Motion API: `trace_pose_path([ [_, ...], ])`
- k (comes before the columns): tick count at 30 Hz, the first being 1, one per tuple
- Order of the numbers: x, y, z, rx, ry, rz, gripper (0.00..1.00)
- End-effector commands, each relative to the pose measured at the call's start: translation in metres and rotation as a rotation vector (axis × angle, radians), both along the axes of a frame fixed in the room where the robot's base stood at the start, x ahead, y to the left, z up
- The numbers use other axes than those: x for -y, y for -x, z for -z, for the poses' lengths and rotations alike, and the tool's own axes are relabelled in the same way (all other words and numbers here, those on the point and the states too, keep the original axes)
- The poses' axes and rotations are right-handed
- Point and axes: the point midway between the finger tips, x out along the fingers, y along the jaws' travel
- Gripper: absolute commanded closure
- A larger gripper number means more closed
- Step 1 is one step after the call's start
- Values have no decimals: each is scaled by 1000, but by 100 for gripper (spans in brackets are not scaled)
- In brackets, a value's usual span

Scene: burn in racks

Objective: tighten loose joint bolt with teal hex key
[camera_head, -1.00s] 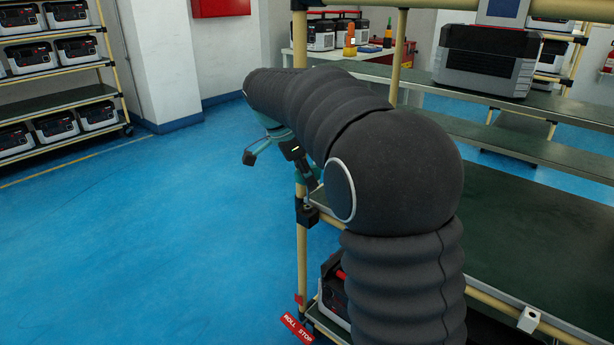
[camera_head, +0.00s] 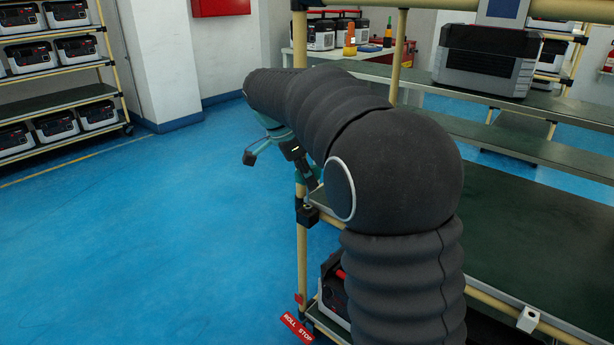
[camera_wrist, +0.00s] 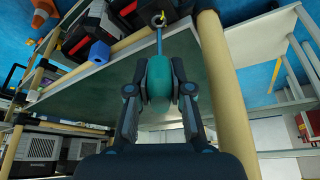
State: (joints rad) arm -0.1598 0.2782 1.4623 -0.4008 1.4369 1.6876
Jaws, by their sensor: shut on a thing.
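My gripper (camera_wrist: 160,92) is shut on the teal handle of the hex key (camera_wrist: 158,76) in the wrist view. The key's thin shaft (camera_wrist: 159,42) runs away from the handle to a small ring-shaped bolt spot (camera_wrist: 158,19) beside the tan post (camera_wrist: 220,75). Whether the tip is seated there is too small to tell. In the head view, my gripper (camera_head: 303,165) is beside the rack's near post, above a black joint clamp (camera_head: 308,215). My arm hides part of the rack, and the handle is hard to make out there.
A green rack shelf (camera_head: 520,240) lies right of my arm. A grey and black unit (camera_head: 487,58) stands on a shelf behind. A red ROLL STOP tag (camera_head: 297,328) hangs low at the post. Blue floor (camera_head: 150,240) is clear to the left, before another loaded rack (camera_head: 60,95).

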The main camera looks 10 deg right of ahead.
Motion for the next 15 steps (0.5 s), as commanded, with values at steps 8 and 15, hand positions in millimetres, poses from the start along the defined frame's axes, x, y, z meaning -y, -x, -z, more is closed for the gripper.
trace_pose_path([
  [8,0,0,5,0,0,0,100],
  [15,0,0,9,0,0,0,100],
])
